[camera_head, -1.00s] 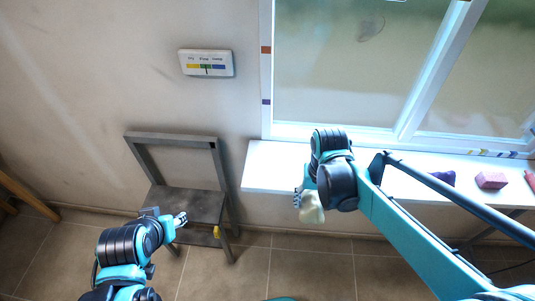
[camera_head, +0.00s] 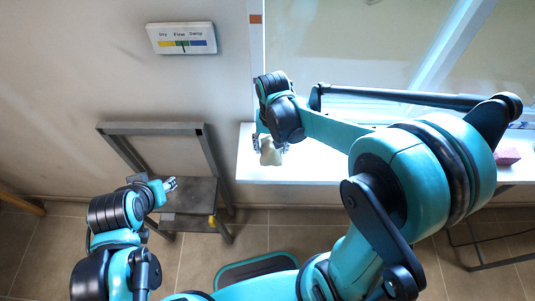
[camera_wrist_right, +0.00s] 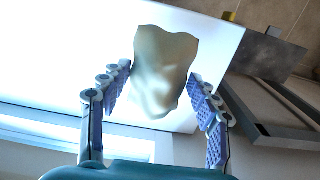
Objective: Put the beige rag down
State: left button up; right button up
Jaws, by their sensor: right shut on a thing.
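The beige rag (camera_head: 270,153) is a crumpled, pale bundle in my right gripper (camera_head: 269,142), over the left end of the white window sill (camera_head: 310,170) in the head view. In the right wrist view the rag (camera_wrist_right: 164,70) sits between the two fingers of the right gripper (camera_wrist_right: 160,100), with the bright sill behind it. I cannot tell whether the rag touches the sill. My left gripper (camera_head: 170,184) is in front of the grey chair in the head view; its fingers are too small to tell open from shut.
A grey chair (camera_head: 190,193) stands by the wall, left of the sill. A white sign (camera_head: 181,39) with coloured bars hangs on the wall. A pinkish block (camera_head: 508,157) lies on the sill at the right. The sill beside the rag is clear.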

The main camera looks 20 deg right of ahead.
jog(key=shift+w+a+f, duration=0.45)
jog(key=shift+f+b, duration=0.75)
jog(key=shift+f, duration=1.25)
jog(key=shift+f, duration=0.1)
jog(key=o, duration=1.1)
